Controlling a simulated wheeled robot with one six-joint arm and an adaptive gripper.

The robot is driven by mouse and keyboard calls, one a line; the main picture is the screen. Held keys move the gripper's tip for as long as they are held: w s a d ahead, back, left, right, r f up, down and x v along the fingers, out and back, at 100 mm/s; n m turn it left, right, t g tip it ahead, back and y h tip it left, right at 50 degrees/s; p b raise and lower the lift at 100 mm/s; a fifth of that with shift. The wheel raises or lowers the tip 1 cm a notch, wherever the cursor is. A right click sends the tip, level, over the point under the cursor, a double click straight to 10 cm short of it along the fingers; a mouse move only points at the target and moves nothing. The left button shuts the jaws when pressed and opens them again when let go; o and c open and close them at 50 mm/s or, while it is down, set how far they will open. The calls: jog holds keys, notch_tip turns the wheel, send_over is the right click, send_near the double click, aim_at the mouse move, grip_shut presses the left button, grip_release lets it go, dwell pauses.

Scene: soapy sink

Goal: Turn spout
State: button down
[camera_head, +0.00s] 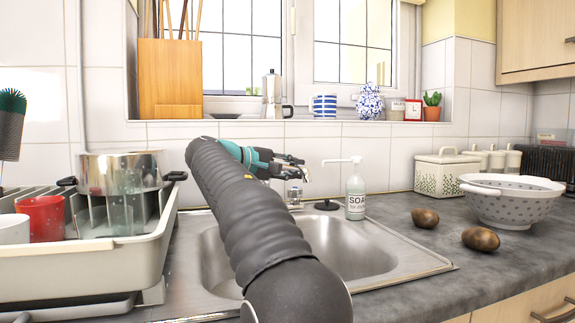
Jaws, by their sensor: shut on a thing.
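The metal tap (294,194) stands at the back edge of the steel sink (345,245), right of the middle of the sink's rear rim. Only its lower body shows clearly; the spout is mostly hidden behind my gripper. My gripper (297,169) is above the sink's back edge, at the height of the tap's upper part. Its black fingers are shut on the spout. My dark arm crosses the sink from the front and hides part of the left basin side.
A soap bottle (356,191) with a white pump stands close right of the tap. A dish rack (75,255) with a pot (121,170) and cups fills the left. Two potatoes and a colander (505,205) lie on the right counter.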

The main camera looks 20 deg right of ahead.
jog(key=shift+a, duration=0.15)
jog(key=c, duration=1)
grip_release()
jog(key=shift+a, duration=0.15)
jog(key=v, duration=1.2)
